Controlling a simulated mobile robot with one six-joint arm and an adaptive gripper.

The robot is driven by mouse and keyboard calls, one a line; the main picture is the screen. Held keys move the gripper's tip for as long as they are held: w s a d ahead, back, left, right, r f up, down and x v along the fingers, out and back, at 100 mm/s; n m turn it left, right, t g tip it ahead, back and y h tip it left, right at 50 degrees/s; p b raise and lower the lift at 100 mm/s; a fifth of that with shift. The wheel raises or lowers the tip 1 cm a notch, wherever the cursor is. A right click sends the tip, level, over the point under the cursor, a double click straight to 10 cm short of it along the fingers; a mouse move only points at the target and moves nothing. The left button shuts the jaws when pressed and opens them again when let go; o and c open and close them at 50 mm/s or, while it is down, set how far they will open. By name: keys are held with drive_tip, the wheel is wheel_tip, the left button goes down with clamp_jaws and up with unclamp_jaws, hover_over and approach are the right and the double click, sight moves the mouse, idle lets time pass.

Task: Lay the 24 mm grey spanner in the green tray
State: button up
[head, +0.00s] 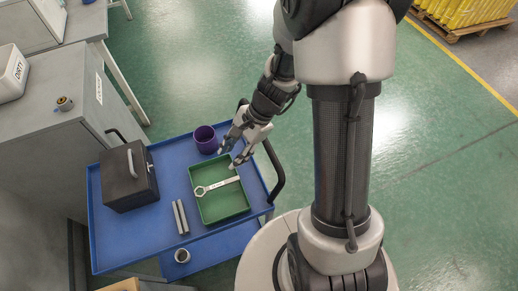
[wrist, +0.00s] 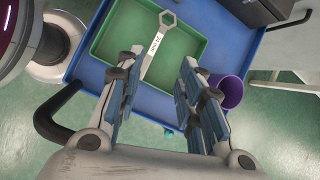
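The grey spanner (head: 217,185) lies in the green tray (head: 235,208), its ring end towards the left wall and its other end towards the right. In the wrist view the spanner (wrist: 154,50) shows a white label on its shaft, too blurred to read surely, and lies on the tray floor (wrist: 182,45). My gripper (head: 228,158) is above the far part of the tray. In the wrist view my gripper (wrist: 158,66) has its fingers wide apart with nothing held between them. The spanner's lower end is close to the left finger in that view; I see no grip on it.
The tray stands on a blue trolley (head: 105,243). A purple cup (head: 205,138) stands behind the tray, close to my gripper. A dark box with a handle (head: 128,178) and grey bars (head: 180,217) are to the left. A black trolley handle (head: 275,170) is at the right.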

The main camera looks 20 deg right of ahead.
drive_tip(key=s+d+r+n+t+h, duration=0.1)
drive_tip(key=s+r+n+t+h, duration=0.1)
drive_tip(key=s+r+n, duration=0.5)
drive_tip(key=s+d+r+n+t+h, duration=0.2)
drive_tip(key=s+r+n+h, duration=0.2)
drive_tip(key=r, duration=1.1)
drive_tip(key=s+n, duration=0.3)
drive_tip(key=s, duration=0.1)
drive_tip(key=shift+d+r+n, duration=0.3)
drive_tip(key=shift+r+n, duration=0.05)
drive_tip(key=shift+n, duration=0.05)
drive_tip(key=shift+f+b, duration=0.85)
drive_tip(key=shift+o, duration=0.4)
